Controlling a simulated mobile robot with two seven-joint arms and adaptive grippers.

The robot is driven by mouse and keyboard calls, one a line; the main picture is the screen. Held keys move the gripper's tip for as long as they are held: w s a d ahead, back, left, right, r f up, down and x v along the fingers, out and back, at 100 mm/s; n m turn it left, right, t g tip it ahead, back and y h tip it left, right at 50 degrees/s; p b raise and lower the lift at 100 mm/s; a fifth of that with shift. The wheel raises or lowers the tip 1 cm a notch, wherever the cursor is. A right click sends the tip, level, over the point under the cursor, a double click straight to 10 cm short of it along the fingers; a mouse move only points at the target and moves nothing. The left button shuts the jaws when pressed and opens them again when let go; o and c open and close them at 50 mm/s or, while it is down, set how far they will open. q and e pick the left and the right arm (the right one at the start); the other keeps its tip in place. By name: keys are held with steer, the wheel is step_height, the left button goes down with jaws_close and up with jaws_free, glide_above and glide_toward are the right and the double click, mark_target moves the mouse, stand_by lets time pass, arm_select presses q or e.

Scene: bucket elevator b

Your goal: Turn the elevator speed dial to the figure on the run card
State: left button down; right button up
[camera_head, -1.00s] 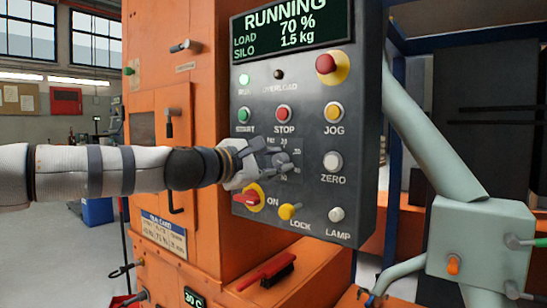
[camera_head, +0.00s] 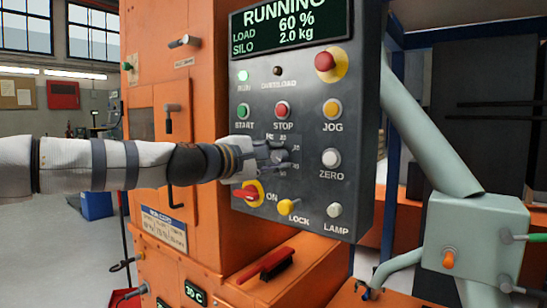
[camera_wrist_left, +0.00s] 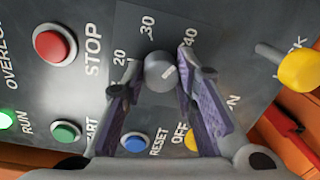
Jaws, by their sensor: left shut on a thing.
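The grey speed dial (camera_wrist_left: 160,70) sits on the dark control panel (camera_head: 300,95), among the figures 20, 30 and 40. Its white mark points up and right in the left wrist view, toward the 40 side. My left gripper (camera_head: 268,158) is shut on the dial, with a finger on either side (camera_wrist_left: 162,88). In the head view the gripper partly covers the dial. The run card (camera_head: 165,228) is on the orange housing, lower left; its figures are too small to read. The panel display (camera_head: 293,27) reads RUNNING, load 60 %, silo 2.0 kg.
Close around the dial are the red STOP button (camera_head: 282,110), green START button (camera_head: 243,111), red-and-yellow ON switch (camera_head: 248,194) and yellow LOCK knob (camera_head: 288,207). A red-handled brush (camera_head: 264,267) lies below. A pale green pipe and box (camera_head: 475,240) stand right.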

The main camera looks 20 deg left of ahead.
arm_select(q)
steer(key=shift+f, duration=0.1)
steer(key=c, duration=1.3)
jaws_free()
steer(key=shift+s, duration=0.1)
steer(key=v, duration=1.2)
